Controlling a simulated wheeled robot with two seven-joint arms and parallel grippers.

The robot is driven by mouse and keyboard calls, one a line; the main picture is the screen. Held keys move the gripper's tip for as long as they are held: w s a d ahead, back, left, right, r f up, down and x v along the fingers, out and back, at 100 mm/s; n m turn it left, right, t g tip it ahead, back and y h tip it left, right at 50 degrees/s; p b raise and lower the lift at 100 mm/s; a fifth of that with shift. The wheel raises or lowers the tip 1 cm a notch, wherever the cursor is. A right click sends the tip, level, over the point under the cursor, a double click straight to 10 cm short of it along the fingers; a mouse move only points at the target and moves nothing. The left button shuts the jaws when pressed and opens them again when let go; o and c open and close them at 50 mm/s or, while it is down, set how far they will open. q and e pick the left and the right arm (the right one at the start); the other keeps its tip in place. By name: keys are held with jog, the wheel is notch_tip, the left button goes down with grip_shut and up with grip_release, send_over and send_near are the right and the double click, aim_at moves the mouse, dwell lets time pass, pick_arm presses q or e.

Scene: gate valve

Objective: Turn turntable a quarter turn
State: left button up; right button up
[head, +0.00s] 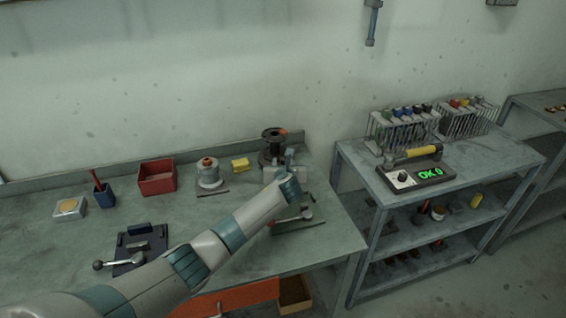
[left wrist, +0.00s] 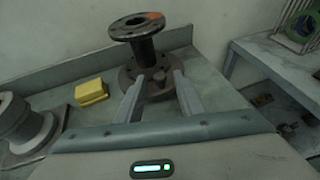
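A dark flanged spool (head: 273,136) with an orange mark on its top rim stands at the back of the workbench. In the left wrist view the spool (left wrist: 143,44) rises from a wide dark round disc (left wrist: 128,76), which looks like the turntable. A short grey peg (left wrist: 160,84) stands near the disc's front edge. My left gripper (head: 279,160) is in front of the spool. In the left wrist view its fingers (left wrist: 159,76) are apart, one on each side of the peg; I cannot tell whether they touch it. My right gripper is not in view.
A yellow block (head: 240,164) and a grey round fixture (head: 208,174) are left of the spool. A red bin (head: 157,178) stands farther left. A clamp fixture (head: 137,248) lies at the front left.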

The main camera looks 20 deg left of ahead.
pick_arm(q)
jog(key=shift+w+a+f, duration=0.2)
jog(key=shift+w+f, duration=0.05)
jog(key=shift+w, duration=0.35)
grip_shut()
jog(key=shift+w+d+f+b, duration=0.1)
jog(key=shift+d+b, duration=0.05)
jog(key=shift+b, duration=0.15)
